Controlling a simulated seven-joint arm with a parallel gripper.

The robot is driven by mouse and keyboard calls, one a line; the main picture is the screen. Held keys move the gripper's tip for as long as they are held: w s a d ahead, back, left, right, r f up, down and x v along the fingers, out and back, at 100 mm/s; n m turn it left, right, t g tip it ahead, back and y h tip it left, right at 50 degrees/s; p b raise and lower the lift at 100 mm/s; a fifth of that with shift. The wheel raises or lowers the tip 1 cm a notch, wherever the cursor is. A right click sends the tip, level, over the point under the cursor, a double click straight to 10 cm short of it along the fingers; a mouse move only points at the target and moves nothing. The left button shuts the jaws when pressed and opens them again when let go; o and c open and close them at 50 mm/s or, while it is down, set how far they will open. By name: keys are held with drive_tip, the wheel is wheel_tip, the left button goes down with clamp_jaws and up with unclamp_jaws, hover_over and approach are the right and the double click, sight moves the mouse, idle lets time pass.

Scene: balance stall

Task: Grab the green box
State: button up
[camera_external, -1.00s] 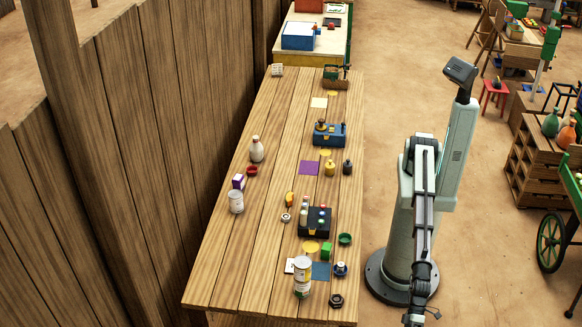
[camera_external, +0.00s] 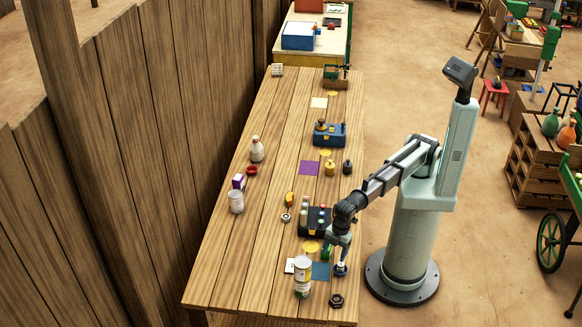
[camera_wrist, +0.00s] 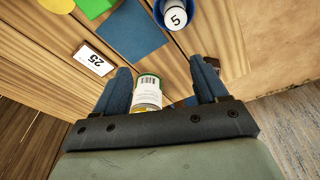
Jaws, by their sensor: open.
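The green box (camera_external: 326,255) stands on the wooden table, just left of my lowered gripper in the external view. In the wrist view only part of the green box (camera_wrist: 92,7) shows, cut off by the top edge. My gripper (camera_wrist: 160,66) is open, its two blue fingers spread wide, and nothing is held. In the external view my gripper (camera_external: 341,258) hangs over the table's right side, near the box, and its fingers are small there.
A labelled can (camera_external: 302,278) shows between my fingers in the wrist view. Near the box are a blue square (camera_external: 320,271), a white card marked 25 (camera_wrist: 93,60), a blue-and-white piece marked 5 (camera_wrist: 175,15), a yellow disc (camera_external: 310,246) and a black tray (camera_external: 314,222). A dark nut (camera_external: 336,300) lies in front.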

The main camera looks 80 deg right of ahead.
drive_tip(key=w+d+r+n+g+h, duration=0.1)
drive_tip(key=w+d+r+n+h, duration=0.15)
drive_tip(key=d, duration=0.75)
drive_tip(key=shift+n+y, duration=0.35)
drive_tip(key=shift+w+f, duration=0.2)
drive_tip(key=shift+f, duration=3)
drive_tip(key=shift+w+f, duration=0.2)
drive_tip(key=shift+f, duration=3)
drive_tip(key=c, duration=1.1)
drive_tip(key=shift+r, duration=0.15)
